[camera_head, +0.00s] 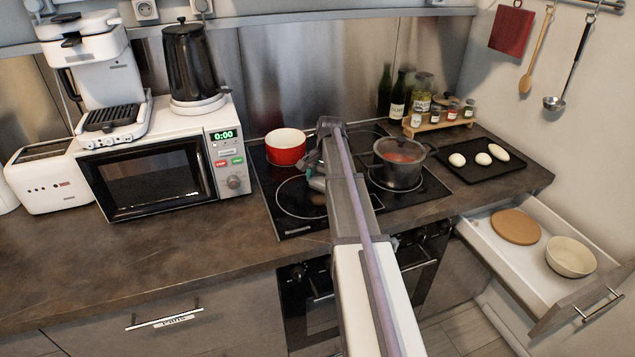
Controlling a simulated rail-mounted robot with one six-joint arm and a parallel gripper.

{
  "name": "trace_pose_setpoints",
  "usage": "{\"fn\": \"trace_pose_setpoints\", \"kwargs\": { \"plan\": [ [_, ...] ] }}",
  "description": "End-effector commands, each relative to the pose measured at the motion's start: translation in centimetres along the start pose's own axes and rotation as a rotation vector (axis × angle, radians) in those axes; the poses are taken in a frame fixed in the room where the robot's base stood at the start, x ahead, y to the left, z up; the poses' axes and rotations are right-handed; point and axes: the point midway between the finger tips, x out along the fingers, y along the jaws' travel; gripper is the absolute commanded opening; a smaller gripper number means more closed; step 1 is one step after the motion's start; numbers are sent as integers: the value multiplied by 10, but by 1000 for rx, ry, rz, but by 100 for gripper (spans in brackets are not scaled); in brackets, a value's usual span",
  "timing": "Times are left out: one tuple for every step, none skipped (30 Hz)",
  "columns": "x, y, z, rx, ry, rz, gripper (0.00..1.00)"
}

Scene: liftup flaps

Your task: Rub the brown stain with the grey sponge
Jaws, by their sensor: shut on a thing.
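My gripper (316,181) is low over the left part of the black hob (272,208), just right of the red pot. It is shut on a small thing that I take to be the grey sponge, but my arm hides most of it. I cannot tell whether the sponge touches the hob.
A red pot (285,149) stands behind-left of my gripper, and a glass-lidded pot (399,166) stands to the right. A microwave (150,170) is at left. A black tray (480,166) holds eggs. A drawer (510,258) is open at right.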

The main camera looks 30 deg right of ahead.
Motion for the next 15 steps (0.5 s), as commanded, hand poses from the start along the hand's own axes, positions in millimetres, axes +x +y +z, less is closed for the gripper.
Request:
{"fn": "trace_pose_setpoints", "kwargs": {
  "plan": [
    [-1, 4, -6, 3, 1, 1, 70],
    [-2, 6, -9, 3, 1, 0, 70],
    [-2, 8, -12, 2, 1, 0, 70],
    [-2, 9, -13, 1, 1, 0, 70],
    [-3, 9, -14, 1, 1, 1, 70],
    [-3, 10, -14, 0, 1, 1, 70],
    [-3, 10, -14, 0, 1, 1, 70],
    [-3, 10, -14, 0, 1, 1, 70],
    [-3, 10, -14, 0, 1, 0, 70],
    [-3, 10, -14, 0, 0, 0, 70],
    [-3, 10, -14, 0, 0, 0, 70],
    [-3, 10, -13, 0, 0, 0, 70],
    [-4, 10, -13, 0, 0, 0, 70],
    [-6, 10, -13, 0, 0, 0, 70],
    [-10, 10, -12, 0, 0, 0, 70]
  ]
}}
